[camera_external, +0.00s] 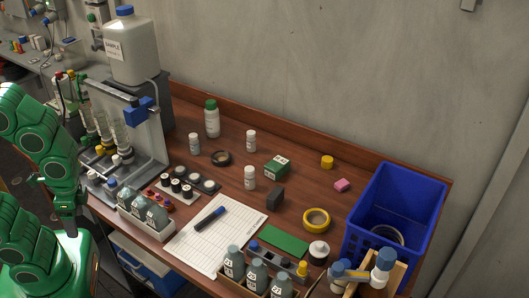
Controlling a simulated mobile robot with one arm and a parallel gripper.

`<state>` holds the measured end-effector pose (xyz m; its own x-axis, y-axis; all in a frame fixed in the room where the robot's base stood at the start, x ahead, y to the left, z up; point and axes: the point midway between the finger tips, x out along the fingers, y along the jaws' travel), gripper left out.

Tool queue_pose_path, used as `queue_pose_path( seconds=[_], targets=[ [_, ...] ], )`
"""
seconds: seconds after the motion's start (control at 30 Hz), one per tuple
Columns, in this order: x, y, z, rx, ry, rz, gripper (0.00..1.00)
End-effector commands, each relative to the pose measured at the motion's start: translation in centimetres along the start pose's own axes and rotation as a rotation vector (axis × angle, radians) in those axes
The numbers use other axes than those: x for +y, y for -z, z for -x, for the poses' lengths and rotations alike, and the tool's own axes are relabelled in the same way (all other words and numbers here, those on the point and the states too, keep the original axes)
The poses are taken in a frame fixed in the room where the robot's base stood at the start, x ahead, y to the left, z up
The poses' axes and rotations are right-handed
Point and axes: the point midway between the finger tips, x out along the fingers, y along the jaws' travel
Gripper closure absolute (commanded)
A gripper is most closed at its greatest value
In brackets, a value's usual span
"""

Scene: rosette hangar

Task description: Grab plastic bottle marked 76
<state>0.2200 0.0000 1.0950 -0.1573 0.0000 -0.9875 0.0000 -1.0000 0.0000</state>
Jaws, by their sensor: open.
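Several bottles stand on the wooden bench, and their markings are too small to read for sure, so I cannot tell which is marked 76. Grey-capped bottles with number labels stand in a holder at the front, among them a left one (233,263) and a middle one (256,275). Small white bottles stand upright at the left (194,144), back (251,141) and middle (250,178). A larger white bottle with a green cap (211,119) stands behind them. My gripper (69,228) hangs at the left, apart from all bottles; it is small in view, open and empty.
A blue crate (426,205) stands at the right. A machine (125,130) with a large sample jug (131,48) stands at the back left. A rack of clear bottles (143,212) lies near my gripper. A paper sheet (215,240), yellow tape (316,220) and a green box (277,166) occupy the middle.

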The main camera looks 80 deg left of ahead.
Motion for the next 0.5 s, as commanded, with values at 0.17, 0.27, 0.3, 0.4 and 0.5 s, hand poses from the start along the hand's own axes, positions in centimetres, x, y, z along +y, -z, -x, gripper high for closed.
queue_pose_path(
  seconds=[0.17,0.27,0.3,0.4,0.5],
  targets=[
    [0.0,0.0,0.0,0.000,0.000,0.000,0.29],
    [0.0,0.0,0.3,0.001,0.000,0.000,0.29],
    [0.0,-0.1,0.7,0.001,0.000,0.000,0.29],
    [0.0,-0.2,1.9,0.002,0.000,0.000,0.29],
    [0.0,-0.4,3.6,0.006,0.000,0.000,0.29]
  ],
)
